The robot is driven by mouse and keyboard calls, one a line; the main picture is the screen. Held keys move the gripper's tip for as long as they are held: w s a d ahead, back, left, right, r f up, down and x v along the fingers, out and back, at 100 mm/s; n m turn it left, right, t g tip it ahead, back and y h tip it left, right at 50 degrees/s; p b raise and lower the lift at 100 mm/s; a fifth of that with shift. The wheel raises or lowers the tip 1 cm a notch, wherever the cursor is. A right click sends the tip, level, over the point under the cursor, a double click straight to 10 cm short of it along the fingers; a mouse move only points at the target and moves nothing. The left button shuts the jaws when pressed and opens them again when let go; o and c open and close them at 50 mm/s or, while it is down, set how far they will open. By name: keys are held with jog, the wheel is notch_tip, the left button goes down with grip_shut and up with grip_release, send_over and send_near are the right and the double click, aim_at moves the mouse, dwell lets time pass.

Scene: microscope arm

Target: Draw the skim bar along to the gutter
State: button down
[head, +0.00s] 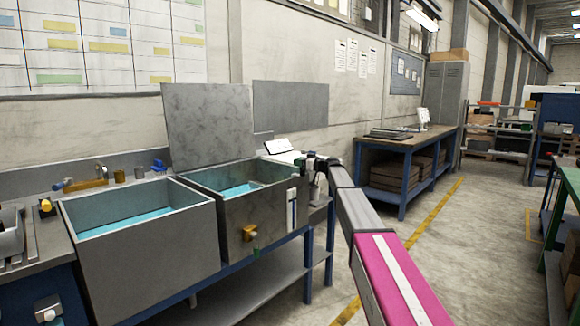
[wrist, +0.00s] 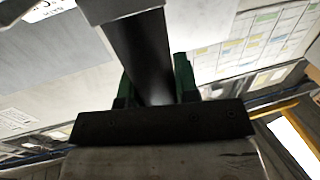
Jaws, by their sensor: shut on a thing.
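In the wrist view my gripper (wrist: 155,75) has its green fingers on both sides of a dark, smooth bar (wrist: 135,45), which appears to be part of the skim bar. The fingers are shut on it. In the head view my gripper (head: 312,164) is at the far right corner of the right-hand tank (head: 262,222), small and partly hidden by my arm. That tank is open and holds blue-green liquid (head: 238,190). The bar's full length and where it meets the liquid cannot be made out. I cannot clearly pick out the gutter.
A second open tank (head: 150,245) with liquid stands to the left. A raised grey lid (head: 208,125) is behind the right-hand tank. A brass valve (head: 249,233) sticks out of its front. A blue-framed workbench (head: 410,145) stands farther right, with open floor before it.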

jog(key=shift+w+d, duration=0.8)
jog(key=shift+w, duration=0.1)
jog(key=c, duration=0.8)
grip_release()
jog(key=shift+c, duration=0.2)
jog(key=shift+s+d, duration=0.1)
jog(key=v, duration=1)
jog(key=shift+d, duration=0.25)
jog(key=shift+s, duration=0.1)
